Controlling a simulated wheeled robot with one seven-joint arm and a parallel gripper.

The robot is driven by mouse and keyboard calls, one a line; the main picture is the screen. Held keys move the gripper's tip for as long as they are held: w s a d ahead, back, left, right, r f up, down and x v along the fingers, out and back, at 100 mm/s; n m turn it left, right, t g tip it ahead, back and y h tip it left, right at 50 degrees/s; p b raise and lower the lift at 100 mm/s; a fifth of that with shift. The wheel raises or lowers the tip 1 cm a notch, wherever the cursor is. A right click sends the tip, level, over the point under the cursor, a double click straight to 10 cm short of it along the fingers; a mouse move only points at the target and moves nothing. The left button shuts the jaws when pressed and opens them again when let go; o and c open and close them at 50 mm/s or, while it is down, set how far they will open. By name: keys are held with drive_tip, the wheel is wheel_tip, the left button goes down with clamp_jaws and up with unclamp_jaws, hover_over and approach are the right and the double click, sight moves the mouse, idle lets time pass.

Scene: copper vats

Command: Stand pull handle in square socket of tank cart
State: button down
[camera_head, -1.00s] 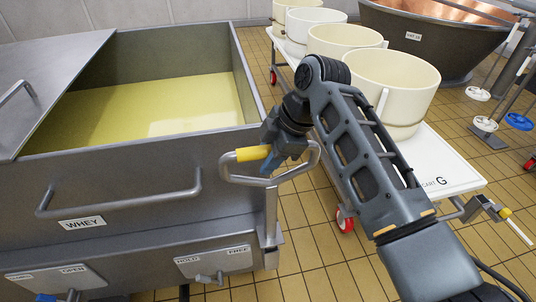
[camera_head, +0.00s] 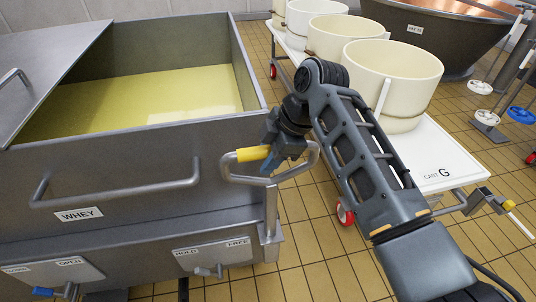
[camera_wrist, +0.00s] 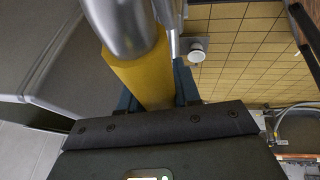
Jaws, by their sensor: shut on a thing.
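The pull handle (camera_head: 313,160) is a bent metal loop with a yellow grip and a straight post below. My gripper (camera_head: 270,158) is shut on the yellow grip; the wrist view also shows this yellow grip (camera_wrist: 145,75) between the fingers. The handle stands about upright at the right front corner of the grey tank cart (camera_head: 130,160), labelled WHEY. Its post runs down to a metal bracket (camera_head: 272,240) on that corner, where the square socket seems to be. The socket's opening is not clearly visible, so I cannot tell how deep the post sits.
The tank holds yellow liquid (camera_head: 130,97). A HOLD/FREE plate (camera_head: 213,253) with a small lever is low on its front.

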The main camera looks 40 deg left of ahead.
drive_tip(key=shift+f+b, duration=0.6)
drive_tip(key=shift+f, duration=0.3)
drive_tip(key=c, duration=1.1)
unclamp_jaws()
drive_tip(key=o, duration=0.4)
drive_tip(key=shift+c, duration=0.2)
drive_tip(key=shift+f, duration=0.2)
drive_tip(key=shift+v, duration=4)
